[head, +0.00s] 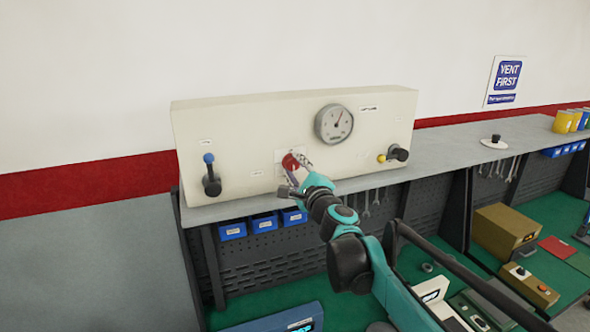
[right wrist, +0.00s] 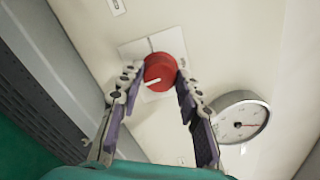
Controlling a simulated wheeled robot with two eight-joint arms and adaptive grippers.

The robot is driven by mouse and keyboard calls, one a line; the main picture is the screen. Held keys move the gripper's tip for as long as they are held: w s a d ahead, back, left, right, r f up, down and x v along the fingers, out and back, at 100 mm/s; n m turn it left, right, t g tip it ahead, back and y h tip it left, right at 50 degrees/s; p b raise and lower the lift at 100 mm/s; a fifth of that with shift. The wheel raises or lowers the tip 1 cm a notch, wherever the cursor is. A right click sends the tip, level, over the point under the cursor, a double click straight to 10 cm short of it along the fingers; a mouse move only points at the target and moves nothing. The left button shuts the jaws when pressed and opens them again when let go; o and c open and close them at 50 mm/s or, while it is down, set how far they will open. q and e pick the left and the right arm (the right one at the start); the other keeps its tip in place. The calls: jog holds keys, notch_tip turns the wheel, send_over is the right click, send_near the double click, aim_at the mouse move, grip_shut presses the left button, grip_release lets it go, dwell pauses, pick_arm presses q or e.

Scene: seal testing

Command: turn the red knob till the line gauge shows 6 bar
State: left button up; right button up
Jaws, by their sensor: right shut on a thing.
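The red knob (right wrist: 160,72) sits on a white plate on the cream panel (head: 250,122), with a white pointer mark on its face. My right gripper (right wrist: 158,80) is shut on the knob, one finger on each side. The line gauge (head: 334,123) is round with a grey rim, to the upper right of the knob. Its needle points up and to the right; the numbers are too small to read. The gauge (right wrist: 240,122) also shows in the right wrist view. My left gripper is not in view.
A lever with a blue tip (head: 210,172) is at the panel's left, and a black knob with a yellow part (head: 395,154) at its right. Blue bins (head: 263,222) and wrenches hang below the grey shelf (head: 450,145). A "vent first" sign (head: 506,80) is on the wall.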

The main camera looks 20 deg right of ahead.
jog(key=shift+m, duration=0.4)
jog(key=o, duration=1.2)
jog(key=shift+c, duration=0.2)
jog(key=shift+s, duration=0.1)
jog(key=s, duration=1.2)
jog(key=shift+f, duration=0.3)
jog(key=shift+w+a+f, duration=0.1)
